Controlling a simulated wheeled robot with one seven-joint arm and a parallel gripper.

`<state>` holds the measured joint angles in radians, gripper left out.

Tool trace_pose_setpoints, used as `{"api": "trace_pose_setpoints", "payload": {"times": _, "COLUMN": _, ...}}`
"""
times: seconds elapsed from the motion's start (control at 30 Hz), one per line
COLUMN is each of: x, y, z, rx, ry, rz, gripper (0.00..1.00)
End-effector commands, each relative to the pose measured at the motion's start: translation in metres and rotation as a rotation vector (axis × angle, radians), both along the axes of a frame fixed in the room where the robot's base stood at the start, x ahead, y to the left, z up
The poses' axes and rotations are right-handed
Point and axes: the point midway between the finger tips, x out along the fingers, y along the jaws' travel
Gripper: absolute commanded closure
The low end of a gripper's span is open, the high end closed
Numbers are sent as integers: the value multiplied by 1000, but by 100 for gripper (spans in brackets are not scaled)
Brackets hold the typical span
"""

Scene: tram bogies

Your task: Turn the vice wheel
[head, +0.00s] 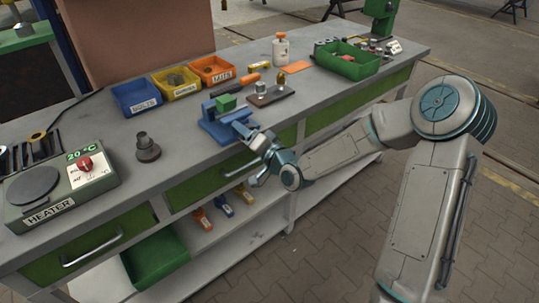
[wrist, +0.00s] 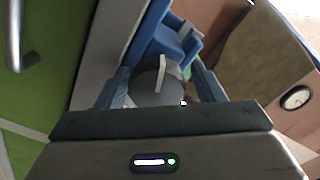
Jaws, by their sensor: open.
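The blue vice (head: 216,124) stands at the front edge of the workbench with a green block (head: 226,103) at its jaws. Its blue body also shows at the top of the wrist view (wrist: 176,42). My gripper (head: 252,142) is at the vice's front side, by the bench edge. In the wrist view, my gripper (wrist: 163,88) is open, with one blue finger on each side of a round dark grey part, which looks like the vice wheel (wrist: 146,82). A pale bar stands across it. I cannot tell whether the fingers touch the wheel. In the head view my gripper largely hides the wheel.
Blue (head: 137,96), yellow (head: 176,83) and orange (head: 212,70) bins stand behind the vice. A heater (head: 62,187) and a dark stepped part (head: 147,148) are to the left. A green tray (head: 347,60) is at the right. Drawers and a shelf lie below.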

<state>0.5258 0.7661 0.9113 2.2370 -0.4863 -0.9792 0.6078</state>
Motion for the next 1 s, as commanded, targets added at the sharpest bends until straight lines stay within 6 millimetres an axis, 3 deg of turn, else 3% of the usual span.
{"api": "trace_pose_setpoints", "payload": {"times": 0.87, "x": 1, "y": -1, "z": 0, "rx": -747, "ry": -631, "rz": -3, "gripper": 30}}
{"api": "trace_pose_setpoints", "payload": {"times": 1.0, "x": -18, "y": -19, "z": -2, "rx": -770, "ry": -646, "rz": -6, "gripper": 30}}
